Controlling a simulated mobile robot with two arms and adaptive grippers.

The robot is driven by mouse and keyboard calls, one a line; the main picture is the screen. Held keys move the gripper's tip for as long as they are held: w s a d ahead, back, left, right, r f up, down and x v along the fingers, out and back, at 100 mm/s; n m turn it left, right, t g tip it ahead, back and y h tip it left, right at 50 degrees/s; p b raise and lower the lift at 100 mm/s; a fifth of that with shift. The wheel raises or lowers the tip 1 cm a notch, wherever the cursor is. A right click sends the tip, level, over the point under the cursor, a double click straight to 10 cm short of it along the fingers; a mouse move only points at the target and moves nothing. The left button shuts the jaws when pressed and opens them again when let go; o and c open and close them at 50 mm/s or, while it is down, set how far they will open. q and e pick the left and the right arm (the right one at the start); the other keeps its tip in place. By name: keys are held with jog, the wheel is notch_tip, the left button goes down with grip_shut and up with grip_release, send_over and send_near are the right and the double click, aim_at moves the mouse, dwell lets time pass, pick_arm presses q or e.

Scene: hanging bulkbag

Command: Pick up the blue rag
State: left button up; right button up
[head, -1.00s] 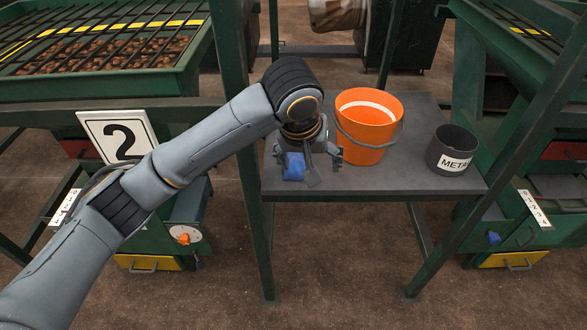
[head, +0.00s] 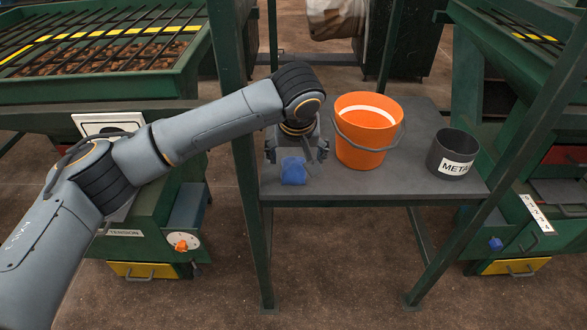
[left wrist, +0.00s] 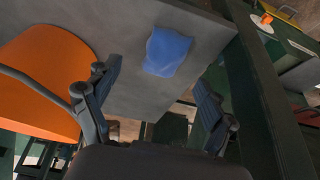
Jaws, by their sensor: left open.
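The blue rag (head: 293,171) lies folded on the left part of the grey table (head: 330,187), left of the orange bucket. In the left wrist view the rag (left wrist: 167,52) lies flat on the tabletop, ahead of the fingertips. My left gripper (head: 297,158) is open and empty, just behind and above the rag in the head view. Its two spread fingers (left wrist: 160,75) show in the left wrist view, and neither visibly touches the rag. My right gripper is not in view.
An orange bucket (head: 364,140) stands close to the right of my left gripper. A dark cup (head: 452,153) labelled as metal stands farther right. A green frame post (head: 251,200) rises at the table's left edge. The table's front right is clear.

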aim_at(293, 167)
pick_arm(q)
jog(key=x, duration=0.2)
jog(key=b+x, duration=0.1)
jog(key=x, duration=0.1)
jog(key=shift+s+a, duration=0.2)
jog(key=shift+a, duration=0.2)
jog(key=shift+w+f, duration=0.2)
jog(key=shift+f, duration=0.2)
jog(key=c, duration=1.1)
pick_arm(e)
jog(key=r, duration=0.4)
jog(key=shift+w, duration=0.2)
